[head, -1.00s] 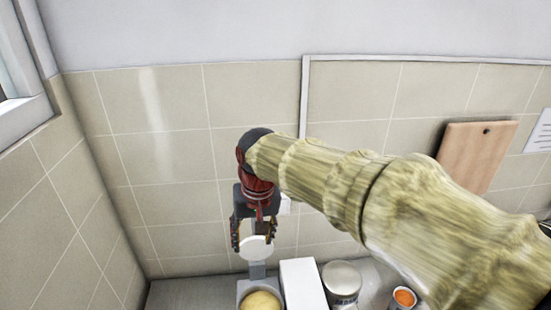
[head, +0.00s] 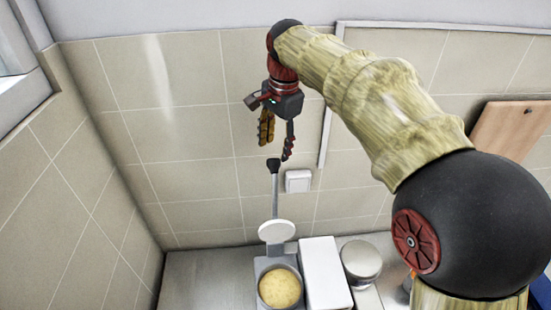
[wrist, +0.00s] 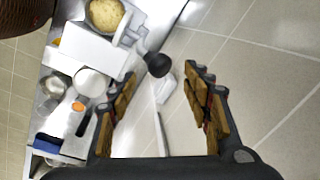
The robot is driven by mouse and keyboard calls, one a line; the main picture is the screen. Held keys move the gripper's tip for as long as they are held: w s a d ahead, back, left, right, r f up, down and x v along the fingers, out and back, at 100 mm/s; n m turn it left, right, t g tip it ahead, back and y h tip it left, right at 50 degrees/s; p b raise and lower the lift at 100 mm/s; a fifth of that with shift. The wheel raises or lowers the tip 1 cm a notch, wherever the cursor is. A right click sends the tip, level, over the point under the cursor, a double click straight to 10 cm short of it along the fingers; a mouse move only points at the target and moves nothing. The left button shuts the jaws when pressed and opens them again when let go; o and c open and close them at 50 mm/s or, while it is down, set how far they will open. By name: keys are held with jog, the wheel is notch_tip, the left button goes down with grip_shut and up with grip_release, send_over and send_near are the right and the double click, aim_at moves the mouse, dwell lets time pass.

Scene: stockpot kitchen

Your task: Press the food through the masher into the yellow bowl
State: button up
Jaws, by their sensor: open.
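The masher stands on the counter at the lower middle of the head view, its lever raised upright with a black knob (head: 273,165) on top. Its round white press disc (head: 277,231) is lifted above a grey holder (head: 262,265) filled with pale yellow food (head: 279,288). My gripper (head: 276,150) is open and empty, fingers pointing down, just above the knob. In the wrist view the knob (wrist: 158,65) shows between the two open fingers; I cannot tell whether they touch it. I cannot make out a yellow bowl.
A white box (head: 325,275) stands right beside the masher, with a round lidded metal container (head: 360,261) further right. A white wall socket (head: 298,181) and a wooden board (head: 510,140) are on the tiled wall. The counter left of the masher (head: 205,280) is clear.

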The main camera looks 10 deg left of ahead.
aim_at(274, 159)
jog(key=shift+w+a+f+p, duration=0.1)
jog(key=shift+a+f+p, duration=0.1)
jog(key=shift+f, duration=1.3)
jog(key=shift+w+a+f+p, duration=0.1)
jog(key=shift+f+p, duration=0.05)
jog(key=shift+f, duration=1.35)
jog(key=shift+c, duration=1.1)
grip_shut()
